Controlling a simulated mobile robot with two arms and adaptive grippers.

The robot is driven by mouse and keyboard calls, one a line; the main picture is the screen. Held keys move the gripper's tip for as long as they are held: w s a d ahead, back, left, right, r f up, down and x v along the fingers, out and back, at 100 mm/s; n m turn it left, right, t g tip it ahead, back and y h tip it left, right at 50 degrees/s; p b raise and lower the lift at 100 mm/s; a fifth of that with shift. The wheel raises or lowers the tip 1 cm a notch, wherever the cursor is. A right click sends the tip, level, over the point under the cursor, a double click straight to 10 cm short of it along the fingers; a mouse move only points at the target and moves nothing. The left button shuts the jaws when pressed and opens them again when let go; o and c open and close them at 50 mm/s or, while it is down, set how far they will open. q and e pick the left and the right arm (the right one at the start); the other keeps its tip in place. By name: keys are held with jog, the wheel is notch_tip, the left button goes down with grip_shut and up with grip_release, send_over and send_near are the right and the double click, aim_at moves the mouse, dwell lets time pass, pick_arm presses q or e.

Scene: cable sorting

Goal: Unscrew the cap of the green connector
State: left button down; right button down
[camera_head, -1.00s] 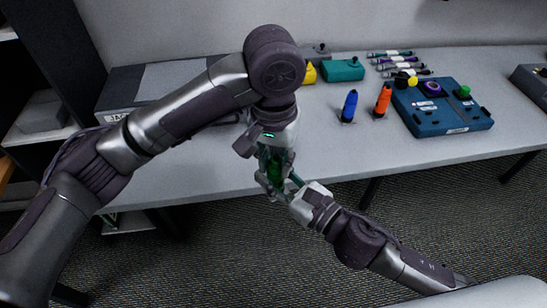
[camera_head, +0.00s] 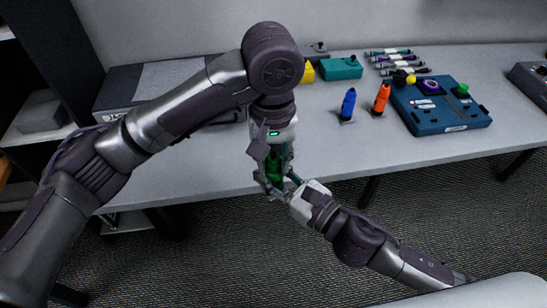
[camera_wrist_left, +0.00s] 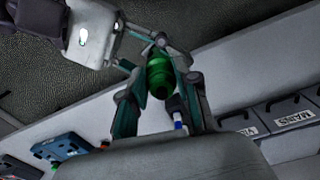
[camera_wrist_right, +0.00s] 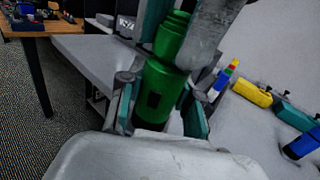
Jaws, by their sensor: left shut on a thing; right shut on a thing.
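The green connector (camera_head: 275,168) is held in the air in front of the table's front edge, with both my grippers on it. My left gripper (camera_head: 273,176) comes down from above and is shut on its upper part. My right gripper (camera_head: 291,190) reaches in from the lower right and is shut on its lower body. In the left wrist view the green ridged part (camera_wrist_left: 160,74) sits between the left fingers. In the right wrist view the wider green body (camera_wrist_right: 158,95) is between the right fingers, with a narrower stepped part above it. The fingers hide part of the connector.
The grey table (camera_head: 330,150) behind holds a blue connector (camera_head: 348,104), an orange connector (camera_head: 382,98), a blue panel box (camera_head: 445,128), a teal box (camera_head: 341,67) and several cables (camera_head: 400,62). Open floor lies in front of the table.

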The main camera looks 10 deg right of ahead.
pick_arm(q)
jog(key=shift+r, duration=1.05)
